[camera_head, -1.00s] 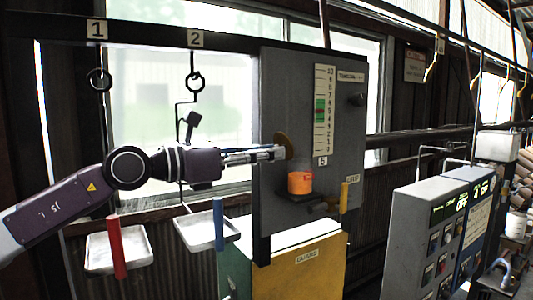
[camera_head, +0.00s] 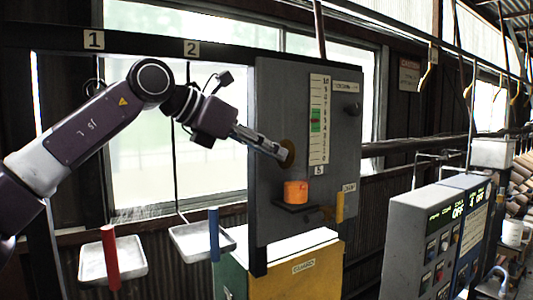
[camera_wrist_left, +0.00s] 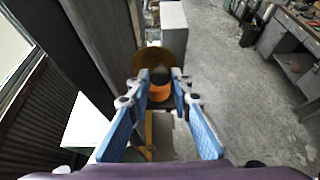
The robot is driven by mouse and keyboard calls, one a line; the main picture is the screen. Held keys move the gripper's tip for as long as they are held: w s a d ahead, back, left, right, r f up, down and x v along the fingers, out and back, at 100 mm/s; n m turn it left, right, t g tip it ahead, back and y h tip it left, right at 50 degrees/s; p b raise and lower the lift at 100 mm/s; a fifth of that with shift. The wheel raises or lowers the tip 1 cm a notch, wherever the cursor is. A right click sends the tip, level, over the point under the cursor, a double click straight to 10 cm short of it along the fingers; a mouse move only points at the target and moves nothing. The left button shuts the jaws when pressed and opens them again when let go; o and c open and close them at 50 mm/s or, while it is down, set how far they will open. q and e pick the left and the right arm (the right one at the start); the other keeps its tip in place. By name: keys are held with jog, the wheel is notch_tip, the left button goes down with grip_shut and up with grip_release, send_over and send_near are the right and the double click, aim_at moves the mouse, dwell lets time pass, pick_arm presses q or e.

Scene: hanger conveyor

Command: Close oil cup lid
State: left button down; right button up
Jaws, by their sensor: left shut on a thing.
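The orange oil cup (camera_head: 296,191) sits on a small bracket at the front of the grey upright panel. It also shows in the left wrist view (camera_wrist_left: 159,94), partly hidden behind the fingertips. The round brass-coloured lid (camera_head: 288,153) stands open, raised on edge above the cup, and shows in the left wrist view (camera_wrist_left: 146,56). My left gripper (camera_head: 281,152) reaches in from the left, angled downward. Its blue-padded fingers (camera_wrist_left: 161,77) are closed around the lid's dark knob. My right gripper is in neither view.
The grey panel (camera_head: 270,110) with a gauge (camera_head: 318,120) rises beside the lid. A yellow handle (camera_head: 340,207) sits right of the cup. Two white trays (camera_head: 90,264) hang at the lower left. A control cabinet (camera_head: 405,225) stands at the right.

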pick_arm(q)
jog(key=shift+w+d+r+g+y, duration=0.15)
jog(key=shift+d+g+y, duration=0.2)
jog(key=shift+y, duration=0.25)
dwell(0.3)
jog(key=c, duration=1.7)
grip_release()
jog(key=shift+w, duration=0.1)
jog(key=shift+c, duration=0.2)
jog(key=shift+a, duration=0.1)
